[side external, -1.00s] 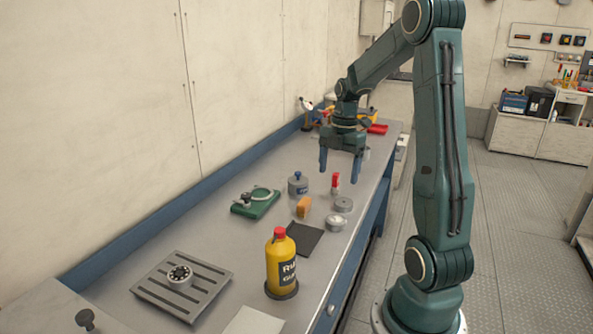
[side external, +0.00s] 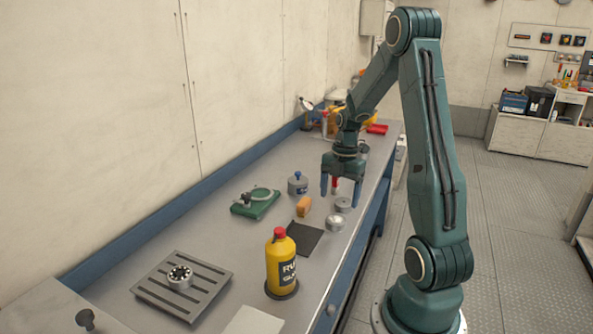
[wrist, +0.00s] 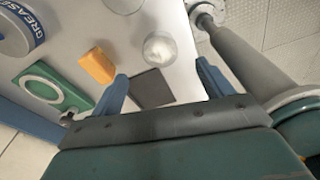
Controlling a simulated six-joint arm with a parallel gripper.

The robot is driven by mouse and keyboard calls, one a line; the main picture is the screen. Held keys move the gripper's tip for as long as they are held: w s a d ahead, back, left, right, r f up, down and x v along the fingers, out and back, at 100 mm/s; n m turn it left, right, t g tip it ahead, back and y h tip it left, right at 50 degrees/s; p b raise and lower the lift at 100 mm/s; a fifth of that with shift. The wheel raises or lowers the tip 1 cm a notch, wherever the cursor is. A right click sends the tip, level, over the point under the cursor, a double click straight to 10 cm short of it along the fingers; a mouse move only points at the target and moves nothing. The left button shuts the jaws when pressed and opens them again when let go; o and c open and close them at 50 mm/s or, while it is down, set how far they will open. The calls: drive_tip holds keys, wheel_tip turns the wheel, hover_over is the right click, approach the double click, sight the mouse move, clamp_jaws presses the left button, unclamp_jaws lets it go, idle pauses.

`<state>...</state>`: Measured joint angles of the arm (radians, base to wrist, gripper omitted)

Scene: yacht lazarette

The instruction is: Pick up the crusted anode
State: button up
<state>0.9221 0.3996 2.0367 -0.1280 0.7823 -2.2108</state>
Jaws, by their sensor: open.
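The crusted anode appears to be the round grey piece with a whitish, rough top (side external: 335,223); it lies on the bench near its front edge. It also shows in the wrist view (wrist: 160,48), just beyond the fingertips and roughly centred between them. My gripper (side external: 340,200) is open and empty, fingers pointing down, above the bench and apart from the anode. In the wrist view my gripper (wrist: 162,75) shows both blue fingers spread apart.
A second grey disc (side external: 343,204) sits close behind the anode. An orange block (side external: 304,206), dark mat (side external: 305,240), labelled grey tin (side external: 298,184), green device (side external: 256,204) and yellow bottle (side external: 280,262) stand around. A slotted plate (side external: 205,292) lies at front left.

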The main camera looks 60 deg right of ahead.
sight(336, 219)
drive_tip(key=shift+a+f, duration=0.25)
drive_tip(key=shift+f, duration=1.5)
drive_tip(key=shift+a+f, duration=0.2)
drive_tip(key=shift+f, duration=1.5)
drive_tip(key=shift+c, duration=0.5)
drive_tip(key=c, duration=1.3)
drive_tip(key=shift+r, duration=0.15)
wheel_tip(336, 219, up, 20)
drive_tip(key=shift+f, duration=0.1)
